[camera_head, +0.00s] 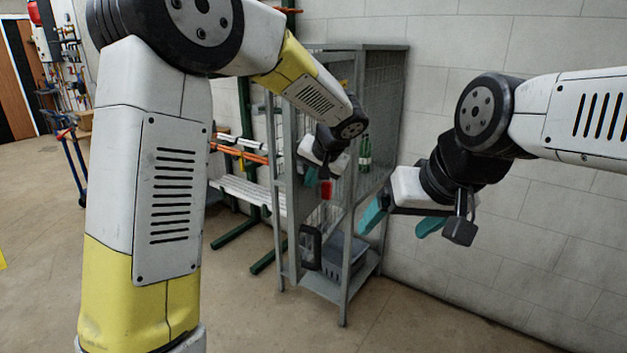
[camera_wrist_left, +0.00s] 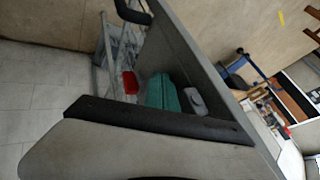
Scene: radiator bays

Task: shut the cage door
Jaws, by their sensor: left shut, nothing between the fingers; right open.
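The cage (camera_head: 392,130) is a tall grey frame with mesh sides against the wall. Its door (camera_head: 292,190) shows as a narrow grey strip at the front left, with a black handle (camera_head: 310,247) low down; my left arm hides its upper part, and I cannot tell how far it stands open. In the left wrist view the door (camera_wrist_left: 190,45) seems to be the large grey panel, with the black handle (camera_wrist_left: 132,12) at the top. My left gripper (camera_head: 312,176) is shut and empty by the door; contact is unclear. My right gripper (camera_head: 403,222) is open and empty, right of the cage.
A green bottle (camera_head: 364,152), a red item (camera_head: 326,190) and a grey crate (camera_head: 346,252) show at the cage. Bare wall (camera_head: 560,230) lies to the right. The floor in front is clear.

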